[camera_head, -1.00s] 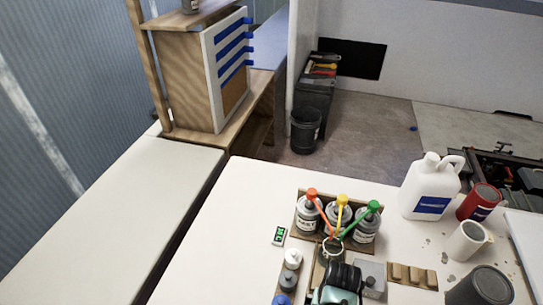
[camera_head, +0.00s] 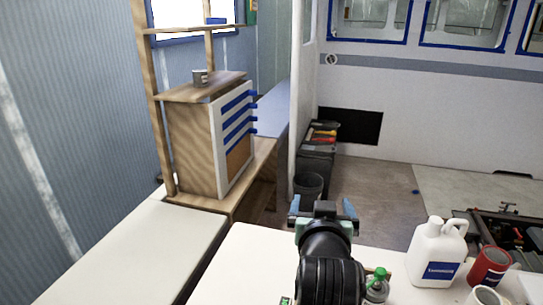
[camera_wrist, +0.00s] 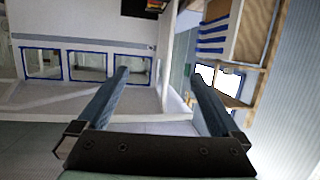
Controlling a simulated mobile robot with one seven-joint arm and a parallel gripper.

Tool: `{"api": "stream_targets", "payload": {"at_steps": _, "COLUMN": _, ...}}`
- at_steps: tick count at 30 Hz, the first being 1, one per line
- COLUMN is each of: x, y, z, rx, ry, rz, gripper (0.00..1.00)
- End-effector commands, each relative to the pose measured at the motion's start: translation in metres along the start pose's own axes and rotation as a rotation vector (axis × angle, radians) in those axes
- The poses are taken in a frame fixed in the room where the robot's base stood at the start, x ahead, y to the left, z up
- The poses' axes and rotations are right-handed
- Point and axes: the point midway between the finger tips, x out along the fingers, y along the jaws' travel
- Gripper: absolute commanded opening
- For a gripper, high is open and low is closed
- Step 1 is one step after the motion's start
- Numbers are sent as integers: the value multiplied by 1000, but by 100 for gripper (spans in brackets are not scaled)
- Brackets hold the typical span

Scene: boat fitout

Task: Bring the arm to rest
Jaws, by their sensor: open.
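My gripper (camera_head: 322,207) is raised above the far edge of the white table in the head view, pointing away toward the floor and far wall. Its two fingers stand wide apart with nothing between them. The wrist view also shows the gripper (camera_wrist: 160,85) open and empty, facing the room with the wall and windows. My arm hides most of the small bottles on the table; one bottle with a green top (camera_head: 377,285) shows beside it.
A white jug (camera_head: 437,252), a red can (camera_head: 489,267) and a pale mug (camera_head: 484,297) stand on the white table (camera_head: 240,265) to the right. A wooden shelf unit (camera_head: 190,150) stands at left. A dark bin (camera_head: 308,188) is on the floor behind.

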Motion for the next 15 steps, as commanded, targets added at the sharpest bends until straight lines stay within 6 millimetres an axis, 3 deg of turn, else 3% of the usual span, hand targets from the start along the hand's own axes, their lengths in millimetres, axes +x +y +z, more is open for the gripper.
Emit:
{"api": "stream_targets", "payload": {"at_steps": 1, "x": -17, "y": -8, "z": -37, "rx": -1, "ry": 103, "rz": -14, "gripper": 100}}
{"api": "stream_targets", "payload": {"at_steps": 6, "x": -91, "y": -30, "z": -143, "rx": 5, "ry": 433, "rz": -55, "gripper": 100}}
{"api": "stream_targets", "payload": {"at_steps": 9, "x": -146, "y": -40, "z": -194, "rx": 15, "ry": 624, "rz": -83, "gripper": 100}}
{"api": "stream_targets", "payload": {"at_steps": 12, "x": -204, "y": -47, "z": -232, "rx": 29, "ry": 799, "rz": -108, "gripper": 100}}
{"api": "stream_targets", "payload": {"at_steps": 15, "x": -254, "y": -51, "z": -256, "rx": 43, "ry": 937, "rz": -129, "gripper": 100}}
